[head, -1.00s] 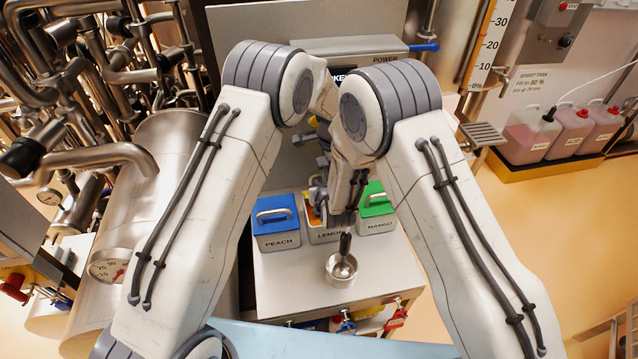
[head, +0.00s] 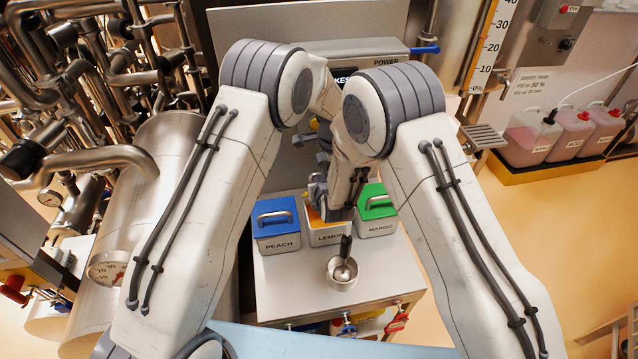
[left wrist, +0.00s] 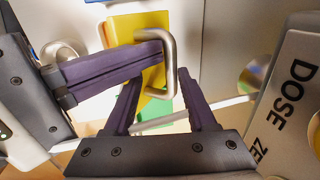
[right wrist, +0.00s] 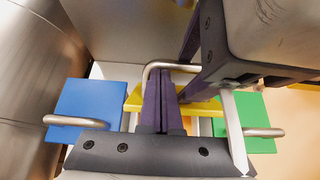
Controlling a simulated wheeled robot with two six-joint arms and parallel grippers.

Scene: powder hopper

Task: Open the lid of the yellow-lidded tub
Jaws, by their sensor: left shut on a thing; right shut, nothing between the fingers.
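The yellow-lidded tub, labelled LEMON (head: 328,238), stands between two other tubs, mostly hidden by my arms in the head view. Its yellow lid (left wrist: 125,32) has a metal handle (left wrist: 168,45).
The blue-lidded PEACH tub (head: 276,225) stands left, the green-lidded MANGO tub (head: 376,210) right. A metal cup (head: 342,272) with a dark-handled utensil (head: 346,247) stands in front on the steel table (head: 288,295). Pipes crowd the left; the table front is mostly clear.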

